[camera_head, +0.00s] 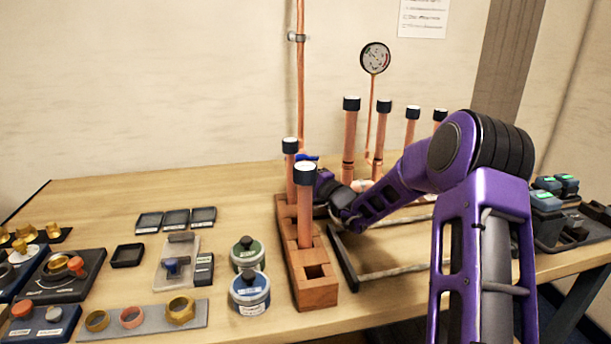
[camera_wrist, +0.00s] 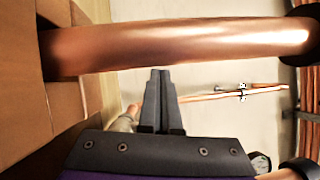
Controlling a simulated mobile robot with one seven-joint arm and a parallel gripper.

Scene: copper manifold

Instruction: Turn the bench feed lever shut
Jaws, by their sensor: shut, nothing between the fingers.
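A small blue handle (camera_head: 308,157), which looks like the feed lever, shows just behind the capped copper pipes at the back of the bench. Most of it is hidden, and I cannot tell its angle. My gripper reaches in from the right, close to the blue handle, with its fingers hidden behind the front copper pipe (camera_head: 305,215). In the wrist view my gripper (camera_wrist: 160,72) is shut and empty, its two dark fingers together. The copper pipe (camera_wrist: 170,45) crosses close by the fingertips there. The lever is not clearly visible in that view.
The wooden block (camera_head: 316,292) holds upright capped pipes beside my forearm. More capped pipes (camera_head: 350,140) and a gauge (camera_head: 375,58) stand behind. A metal frame (camera_head: 385,262) lies under my arm. Green (camera_head: 247,254) and blue (camera_head: 250,293) tins stand left of the block.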

